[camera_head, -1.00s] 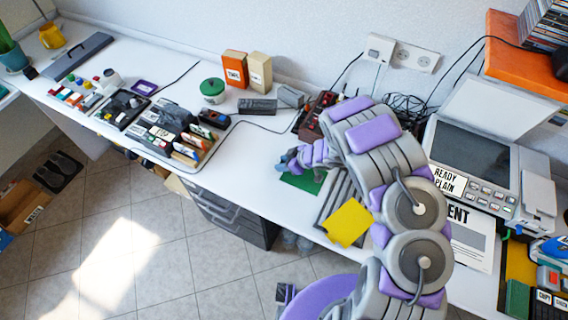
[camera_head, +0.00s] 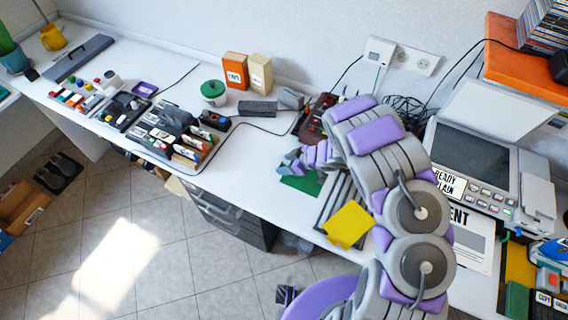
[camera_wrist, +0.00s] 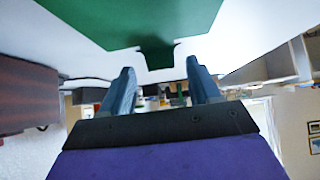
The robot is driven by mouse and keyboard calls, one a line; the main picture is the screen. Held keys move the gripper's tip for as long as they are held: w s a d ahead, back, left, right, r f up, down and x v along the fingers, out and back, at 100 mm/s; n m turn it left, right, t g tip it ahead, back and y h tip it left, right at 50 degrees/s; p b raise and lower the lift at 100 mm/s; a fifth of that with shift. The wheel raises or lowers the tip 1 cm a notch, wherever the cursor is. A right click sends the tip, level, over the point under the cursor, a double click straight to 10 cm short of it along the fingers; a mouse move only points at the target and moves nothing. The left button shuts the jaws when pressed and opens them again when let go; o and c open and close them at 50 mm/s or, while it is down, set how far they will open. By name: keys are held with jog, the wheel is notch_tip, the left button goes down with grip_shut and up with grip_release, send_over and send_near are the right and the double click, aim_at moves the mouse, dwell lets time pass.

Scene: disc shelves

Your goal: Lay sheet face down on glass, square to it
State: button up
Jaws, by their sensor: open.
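The scanner glass (camera_head: 465,157) is a dark, bare panel at the right of the head view, with its pale lid (camera_head: 500,105) standing open behind it. A white sheet (camera_head: 474,248) with large black letters ending "ENT" lies printed side up on the desk in front of the scanner, partly hidden by my arm. My gripper (camera_head: 283,168) is well to the left of both, over the desk by a green flat piece (camera_head: 303,184). In the wrist view my gripper (camera_wrist: 160,85) is open, with nothing between its fingers. The green piece (camera_wrist: 140,15) shows there with a tab toward the fingers.
A yellow piece (camera_head: 348,224) lies at the desk's front edge beside my arm. A "READY PLAIN" display (camera_head: 449,181) is on the scanner. An orange shelf (camera_head: 515,60) overhangs the back right. Cables (camera_head: 402,108) lie behind my arm.

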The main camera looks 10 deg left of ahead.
jog(key=p+v, duration=0.2)
jog(key=v, duration=0.8)
jog(key=shift+d, duration=0.2)
